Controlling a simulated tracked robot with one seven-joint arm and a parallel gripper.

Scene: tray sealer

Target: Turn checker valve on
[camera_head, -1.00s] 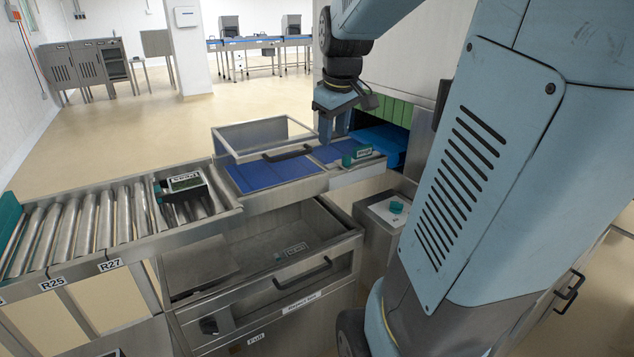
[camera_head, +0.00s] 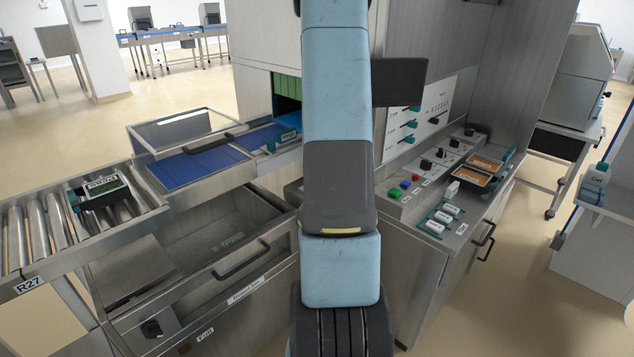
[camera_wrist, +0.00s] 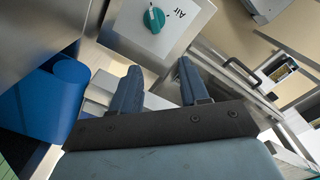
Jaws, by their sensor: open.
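A teal knob (camera_wrist: 154,20) marked "Air" sits on a white-topped box (camera_wrist: 178,48) in the wrist view. My gripper (camera_wrist: 159,68) is open and empty, with its two blue fingers apart and pointing toward the box, not touching the knob. In the head view my arm hides the gripper and this box. A white panel (camera_head: 430,116) on the machine carries several teal handles (camera_head: 408,124) at different heights. Their labels are too small to read, so I cannot tell which control is the checker valve.
A roller conveyor (camera_head: 45,225) with a labelled pack (camera_head: 102,192) stands at left, beside a blue belt (camera_head: 200,165) under a clear lid. An open drawer (camera_head: 215,255) sits below. A control desk (camera_head: 415,202) with buttons and packs is right of my arm.

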